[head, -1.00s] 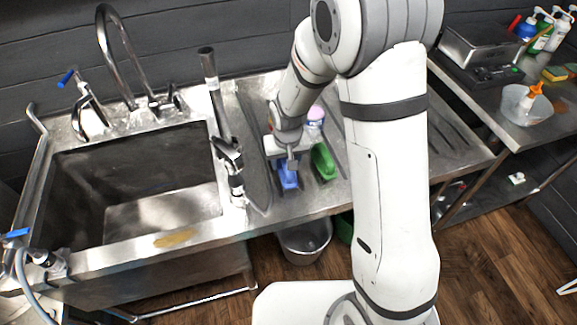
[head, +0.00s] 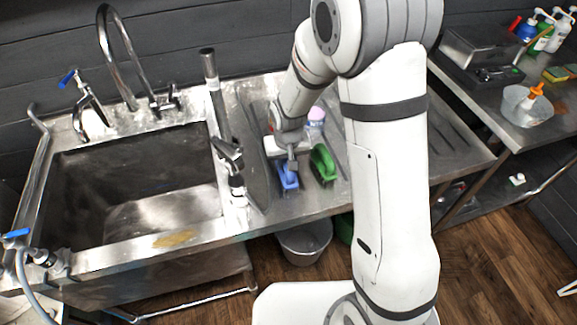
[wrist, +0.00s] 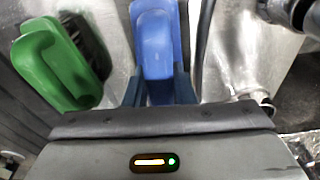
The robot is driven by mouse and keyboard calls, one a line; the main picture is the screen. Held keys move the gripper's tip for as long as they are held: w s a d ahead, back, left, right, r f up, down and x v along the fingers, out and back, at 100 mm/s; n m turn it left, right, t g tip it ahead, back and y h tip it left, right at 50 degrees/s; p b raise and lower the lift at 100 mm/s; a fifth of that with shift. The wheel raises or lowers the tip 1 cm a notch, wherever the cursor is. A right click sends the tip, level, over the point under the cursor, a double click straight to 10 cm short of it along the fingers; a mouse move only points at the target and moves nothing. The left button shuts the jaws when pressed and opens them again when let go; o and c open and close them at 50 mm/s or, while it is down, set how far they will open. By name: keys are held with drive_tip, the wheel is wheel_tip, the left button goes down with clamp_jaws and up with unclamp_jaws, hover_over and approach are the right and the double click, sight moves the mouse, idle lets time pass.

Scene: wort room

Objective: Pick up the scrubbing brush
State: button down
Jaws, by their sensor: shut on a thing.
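A blue scrubbing brush (head: 288,178) is on the steel drainboard right of the sink. In the wrist view the blue brush (wrist: 157,40) runs up from between my two fingers. My gripper (wrist: 159,92) is shut on its handle, one finger on each side. In the head view my gripper (head: 291,164) points down at the blue brush and hides part of it. A green scrubbing brush (head: 322,162) lies just to its right; it also shows at the left of the wrist view (wrist: 55,62). Whether the blue brush touches the drainboard I cannot tell.
A pink-topped container (head: 316,116) stands behind the brushes. The faucet and sprayer (head: 236,180) stand close on the left, beside the deep sink (head: 130,190). A grey bucket (head: 305,242) is under the counter edge. A side table (head: 510,110) at right holds bottles and a bowl.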

wheel_tip(320, 180, up, 10)
drive_tip(key=shift+b, duration=0.55)
